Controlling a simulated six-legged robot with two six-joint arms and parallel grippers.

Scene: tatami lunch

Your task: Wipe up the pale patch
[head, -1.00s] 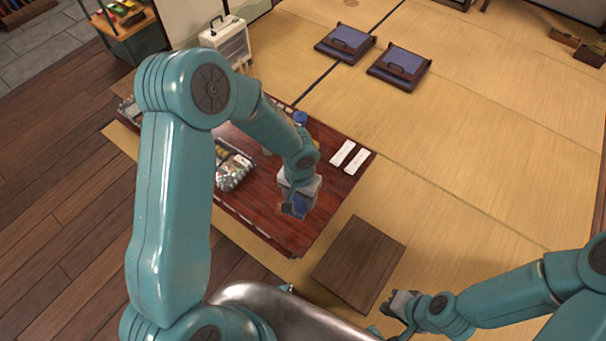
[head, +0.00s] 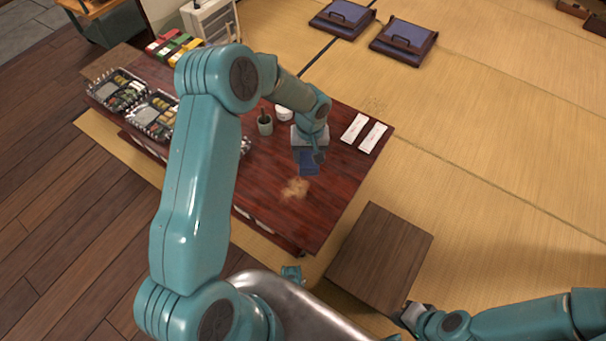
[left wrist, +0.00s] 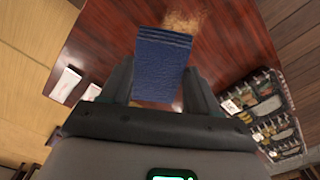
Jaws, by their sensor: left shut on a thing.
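The pale patch (head: 295,188) is a tan, powdery-looking smear on the dark red low table (head: 318,217), near its front edge. In the left wrist view the patch (left wrist: 183,22) shows just beyond a folded blue cloth. My left gripper (head: 308,154) is shut on the blue cloth (head: 308,165), which also shows between the fingers in the left wrist view (left wrist: 161,65). The cloth is just behind the patch in the head view; I cannot tell whether it touches the table. My right gripper (head: 412,316) is low at the front right, away from the table; its fingers are unclear.
Two white packets (head: 363,133) lie at the table's right end. Bento trays (head: 152,115), a dark green cup (head: 265,123) and a white round thing (head: 283,113) stand on the table. A brown wooden block (head: 380,258) is in front. Floor cushions (head: 404,40) lie behind.

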